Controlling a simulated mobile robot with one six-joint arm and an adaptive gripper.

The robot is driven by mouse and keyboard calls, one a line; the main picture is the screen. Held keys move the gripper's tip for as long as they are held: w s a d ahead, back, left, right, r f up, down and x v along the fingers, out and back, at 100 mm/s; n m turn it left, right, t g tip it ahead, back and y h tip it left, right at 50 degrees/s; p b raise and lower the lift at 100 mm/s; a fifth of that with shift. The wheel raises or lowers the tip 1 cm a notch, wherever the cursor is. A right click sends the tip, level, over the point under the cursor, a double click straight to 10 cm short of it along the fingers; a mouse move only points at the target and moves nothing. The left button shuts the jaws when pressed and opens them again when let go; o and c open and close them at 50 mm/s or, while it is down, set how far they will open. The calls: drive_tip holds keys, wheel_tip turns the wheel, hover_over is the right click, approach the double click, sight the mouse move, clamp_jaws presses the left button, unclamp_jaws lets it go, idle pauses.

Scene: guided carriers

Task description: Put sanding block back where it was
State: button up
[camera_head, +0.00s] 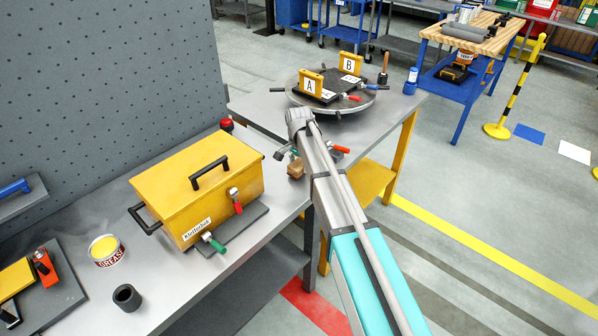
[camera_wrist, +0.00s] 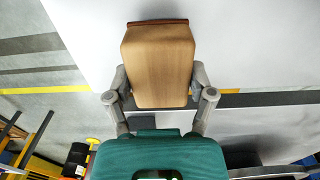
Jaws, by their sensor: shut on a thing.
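The sanding block (camera_wrist: 158,65) is a light brown wooden block with a dark reddish strip along its far end. In the wrist view it sits between the two fingers of my gripper (camera_wrist: 160,93), which is shut on it. In the head view the block (camera_head: 296,169) shows just below my gripper (camera_head: 290,155), by the front edge of the grey workbench (camera_head: 258,137). My arm partly hides this area. I cannot tell whether the block touches the bench top.
A yellow toolbox (camera_head: 190,190) with two clamps stands to the left. A grease tin (camera_head: 106,251) and a dark cup (camera_head: 127,297) are nearer. A round turntable (camera_head: 362,104) bears yellow blocks marked A and B. A red button (camera_head: 227,124) is by the wall panel.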

sight(299, 163)
drive_tip(key=shift+f, duration=0.55)
drive_tip(key=shift+f+b, duration=0.15)
drive_tip(key=shift+b, duration=0.3)
drive_tip(key=o, duration=1.1)
drive_tip(key=shift+o, duration=0.2)
drive_tip(key=shift+r, duration=0.2)
wheel_tip(299, 163, up, 12)
drive_tip(key=p, duration=1.2)
